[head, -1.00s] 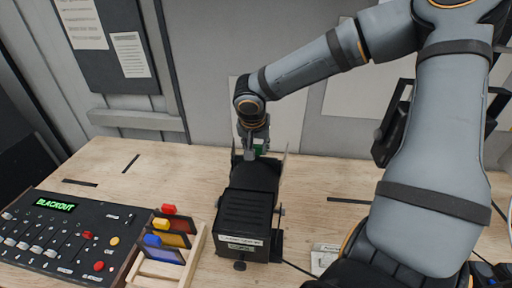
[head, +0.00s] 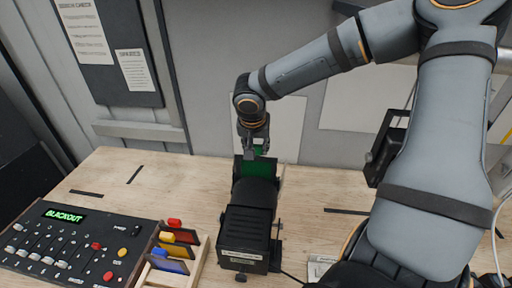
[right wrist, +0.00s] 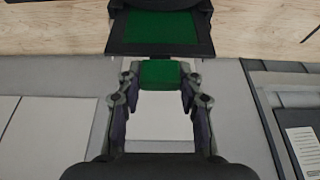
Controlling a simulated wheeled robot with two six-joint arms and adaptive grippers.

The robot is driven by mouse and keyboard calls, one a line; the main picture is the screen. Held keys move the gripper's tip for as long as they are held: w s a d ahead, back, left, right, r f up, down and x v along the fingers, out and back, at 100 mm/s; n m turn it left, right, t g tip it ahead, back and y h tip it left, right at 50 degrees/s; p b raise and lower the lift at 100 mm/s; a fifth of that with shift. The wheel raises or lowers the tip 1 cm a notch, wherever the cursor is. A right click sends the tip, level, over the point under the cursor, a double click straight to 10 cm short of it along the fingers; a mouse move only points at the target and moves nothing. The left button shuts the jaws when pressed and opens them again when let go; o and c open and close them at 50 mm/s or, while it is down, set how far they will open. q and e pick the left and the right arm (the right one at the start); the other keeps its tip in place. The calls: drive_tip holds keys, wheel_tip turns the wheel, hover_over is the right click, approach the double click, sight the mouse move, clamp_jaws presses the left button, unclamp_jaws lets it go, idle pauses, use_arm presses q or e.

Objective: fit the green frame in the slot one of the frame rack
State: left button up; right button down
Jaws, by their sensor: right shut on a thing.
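My right gripper (head: 256,152) is shut on the green tab of the green frame (head: 263,169). The frame stands behind the black lamp (head: 246,235), its green sheet partly showing above the lamp body. Its lower part is hidden, so I cannot tell whether it is clear of the lamp's holder. In the right wrist view the fingers (right wrist: 160,80) grip the green tab, with the dark-edged green sheet (right wrist: 160,27) beyond. The wooden frame rack (head: 199,262) stands at the front left of the lamp, holding frames with red, yellow and blue tabs. My left gripper is out of view.
A black fader console (head: 70,245) reading BLACKOUT lies left of the rack. A cable runs from the lamp toward the front right. A small label card (head: 322,268) lies right of the lamp.

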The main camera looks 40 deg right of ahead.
drive_tip(key=shift+r+p, duration=1.4)
drive_tip(key=shift+r, duration=1.7)
